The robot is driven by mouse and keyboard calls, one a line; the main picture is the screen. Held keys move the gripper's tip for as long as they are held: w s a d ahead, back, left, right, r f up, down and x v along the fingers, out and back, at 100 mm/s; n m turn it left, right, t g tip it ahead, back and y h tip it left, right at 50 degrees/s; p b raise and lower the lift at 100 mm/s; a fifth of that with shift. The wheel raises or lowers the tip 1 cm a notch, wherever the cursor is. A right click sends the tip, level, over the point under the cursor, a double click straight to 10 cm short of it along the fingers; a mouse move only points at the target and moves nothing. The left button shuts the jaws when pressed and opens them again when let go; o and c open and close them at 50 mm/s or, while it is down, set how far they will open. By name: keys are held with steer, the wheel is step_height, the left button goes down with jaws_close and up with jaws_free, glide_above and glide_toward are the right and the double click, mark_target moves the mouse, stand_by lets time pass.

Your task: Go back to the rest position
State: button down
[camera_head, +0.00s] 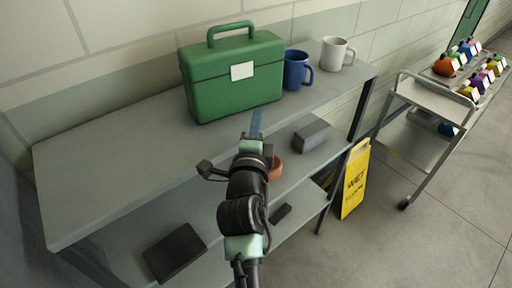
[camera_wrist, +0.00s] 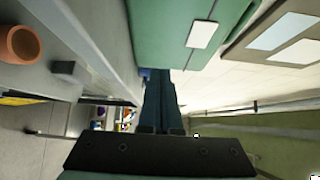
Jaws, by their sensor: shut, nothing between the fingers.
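My gripper (camera_head: 256,122) is in front of the shelf unit, near the front edge of its top board, with its blue fingers pointing toward the green box. The fingers are together with nothing between them. They also show in the wrist view (camera_wrist: 160,95) as dark blue strips side by side. The arm runs up from the bottom of the head view and hides part of the shelves.
A green box (camera_head: 232,82), a blue mug (camera_head: 294,72) and a white mug (camera_head: 335,54) stand on the shelf top (camera_head: 110,165). A terracotta pot (camera_wrist: 20,44) is lower. A yellow sign (camera_head: 354,180) and a cart (camera_head: 432,98) stand right; the shelf top's left is clear.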

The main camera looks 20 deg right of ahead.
steer(key=b+v, duration=0.1)
steer(key=v, duration=0.1)
steer(key=b+v, duration=0.1)
steer(key=v, duration=0.2)
steer(key=shift+s+a+f, duration=0.1)
steer(key=shift+a+f, duration=0.1)
steer(key=shift+a, duration=0.1)
steer(key=s+a+r+n+t+y, duration=0.1)
steer(key=a+r+n+t, duration=0.2)
steer(key=r, duration=0.7)
steer(key=s+a+r+n+t+y, duration=0.1)
steer(key=a+r+n+t, duration=0.15)
steer(key=r+n, duration=0.55)
steer(key=s+a+r+n+t+y, duration=0.2)
steer(key=s+a+r+n, duration=0.2)
steer(key=r, duration=0.6)
steer(key=s+a+r+n+t+y, duration=0.3)
steer(key=s+r+n, duration=0.4)
steer(key=r, duration=0.3)
steer(key=shift+s+a+n, duration=0.4)
steer(key=shift+s, duration=0.4)
steer(key=shift+a+t, duration=0.1)
steer(key=shift+t, duration=0.15)
